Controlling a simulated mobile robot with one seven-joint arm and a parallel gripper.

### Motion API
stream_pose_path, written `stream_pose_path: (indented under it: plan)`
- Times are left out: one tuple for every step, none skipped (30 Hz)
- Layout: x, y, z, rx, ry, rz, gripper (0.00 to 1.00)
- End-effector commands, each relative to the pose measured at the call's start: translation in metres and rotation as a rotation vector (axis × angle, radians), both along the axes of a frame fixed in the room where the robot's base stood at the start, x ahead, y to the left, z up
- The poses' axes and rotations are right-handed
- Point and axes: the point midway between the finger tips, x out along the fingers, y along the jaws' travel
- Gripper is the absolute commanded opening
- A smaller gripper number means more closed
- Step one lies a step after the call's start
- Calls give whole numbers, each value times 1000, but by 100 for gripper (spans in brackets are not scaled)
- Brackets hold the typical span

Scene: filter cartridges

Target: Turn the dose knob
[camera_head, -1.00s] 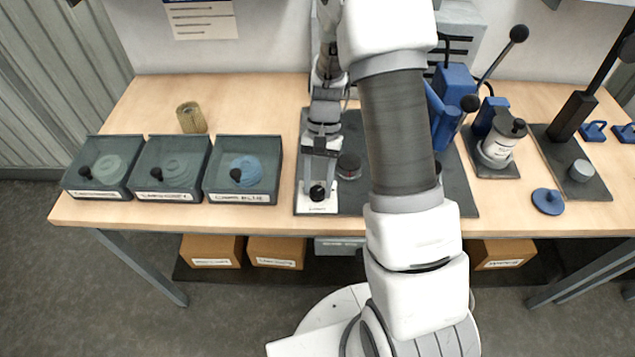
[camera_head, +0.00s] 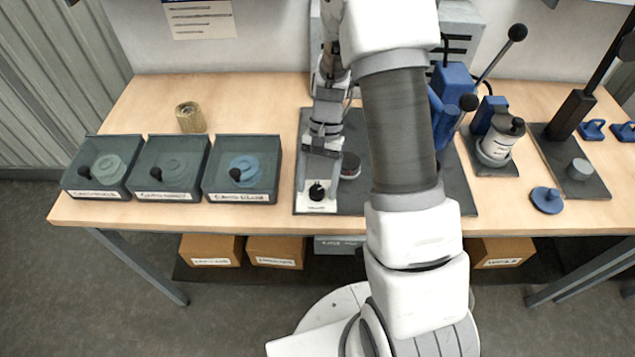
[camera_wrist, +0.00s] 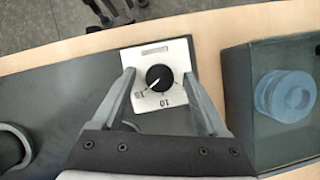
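The dose knob (camera_wrist: 159,77) is round and black with a white pointer line. It sits on a white panel (camera_wrist: 155,103) marked with 10 and 15. In the wrist view the pointer slants to the lower left, toward the 15 side. In the head view the knob (camera_head: 317,190) is at the front of the dark mat. My gripper (camera_wrist: 158,74) is open, with one finger on each side of the knob and visible gaps between fingers and knob. In the head view my gripper (camera_head: 320,160) is over the panel, behind the knob; its fingertips are hard to make out.
A round dark-topped container (camera_head: 350,166) stands close right of the panel. Lidded boxes (camera_head: 242,196) stand to the left, with a tan cup (camera_head: 190,118) behind them. A blue lever press (camera_head: 455,85) and a canister (camera_head: 498,145) are to the right. The table front edge is close.

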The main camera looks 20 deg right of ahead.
Motion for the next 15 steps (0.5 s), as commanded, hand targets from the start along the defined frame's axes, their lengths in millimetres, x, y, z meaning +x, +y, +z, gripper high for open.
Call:
stream_pose_path:
  plan:
    - [0, 0, 0, 0, 0, 0, 76]
    - [0, 0, 0, 0, 0, 1, 76]
    - [0, 0, 0, 0, 0, 1, 76]
    - [0, 0, 0, 0, 0, 1, 76]
    - [0, 0, 0, 0, 0, 1, 76]
    - [0, 0, 0, 0, 0, 1, 76]
    - [0, 0, 1, 0, 0, 1, 76]
    - [1, 0, 2, 0, -1, 1, 76]
    - [2, -1, 4, -1, -2, 1, 76]
    - [3, -1, 6, 0, -2, 1, 76]
    - [4, -2, 9, -1, -3, 1, 76]
    - [6, -3, 14, -1, -3, 1, 76]
    - [7, -4, 19, 0, -4, 0, 76]
    - [9, -5, 25, 0, -6, 0, 76]
    - [12, -7, 33, 0, -6, 1, 76]
